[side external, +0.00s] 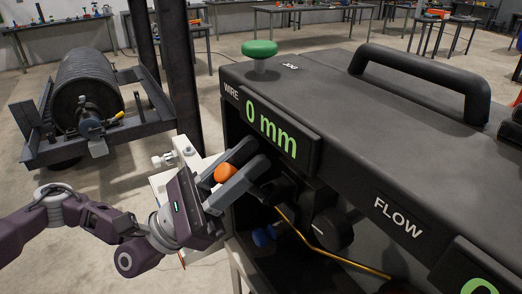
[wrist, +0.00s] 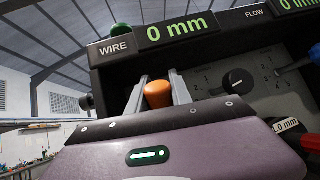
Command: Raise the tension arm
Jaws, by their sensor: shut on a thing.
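An orange rounded knob (side external: 226,172) sits between the two grey fingers of my gripper (side external: 258,160), at the open front of the dark machine housing. The wrist view also shows the orange knob (wrist: 158,96) between the fingers, with my gripper (wrist: 159,77) shut on it. The knob appears to be the handle of the tension arm; the arm itself is hidden behind my fingers and the housing shadow. The fingers reach in just below the display (side external: 270,130), which reads 0 mm under the WIRE label.
A yellow wire (side external: 330,257), a blue knob (side external: 264,237) and a black round knob (side external: 332,229) lie inside the housing, right of my gripper. A green knob (side external: 260,49) and a black handle (side external: 425,80) stand on top. A wire spool (side external: 88,85) stands at left.

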